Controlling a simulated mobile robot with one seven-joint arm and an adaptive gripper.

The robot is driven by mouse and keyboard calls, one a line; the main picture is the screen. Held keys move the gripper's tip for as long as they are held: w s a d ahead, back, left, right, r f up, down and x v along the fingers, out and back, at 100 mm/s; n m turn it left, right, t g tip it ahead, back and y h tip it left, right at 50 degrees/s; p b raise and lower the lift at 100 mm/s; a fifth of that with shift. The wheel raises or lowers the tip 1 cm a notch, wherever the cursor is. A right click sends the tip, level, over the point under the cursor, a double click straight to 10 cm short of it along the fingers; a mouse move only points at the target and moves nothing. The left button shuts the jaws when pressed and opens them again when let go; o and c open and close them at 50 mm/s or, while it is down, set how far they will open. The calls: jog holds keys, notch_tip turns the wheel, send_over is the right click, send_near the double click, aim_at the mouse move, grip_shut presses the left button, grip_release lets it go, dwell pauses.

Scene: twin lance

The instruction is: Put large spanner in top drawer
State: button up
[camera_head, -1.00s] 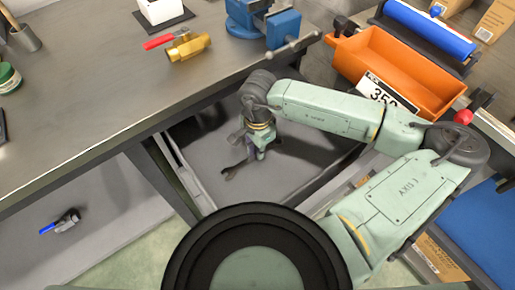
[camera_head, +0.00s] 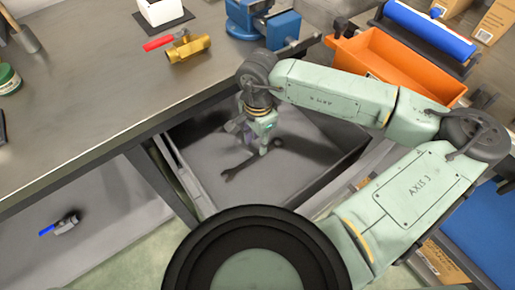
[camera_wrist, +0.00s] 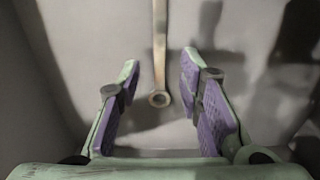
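The large spanner (camera_head: 238,171) lies in the open drawer (camera_head: 190,182) under the bench, its open jaw end towards the near left. In the wrist view the spanner (camera_wrist: 159,45) is a thin metal bar, with its ring end pointing towards my gripper. My gripper (camera_head: 251,143) is inside the drawer's outline, over the far end of the spanner. In the wrist view my gripper (camera_wrist: 160,66) has its purple-padded fingers spread wide, with clear gaps on both sides of the spanner. It holds nothing.
The grey workbench (camera_head: 90,95) overhangs the drawer. On it are a brass valve with a red handle (camera_head: 187,48) and a blue vise (camera_head: 262,22). An orange bin (camera_head: 395,70) stands right of the drawer. A blue-handled valve (camera_head: 62,224) lies on the lower shelf.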

aim_at(258, 155)
notch_tip(258, 155, up, 7)
dwell(0.3)
jog(key=shift+f, duration=0.1)
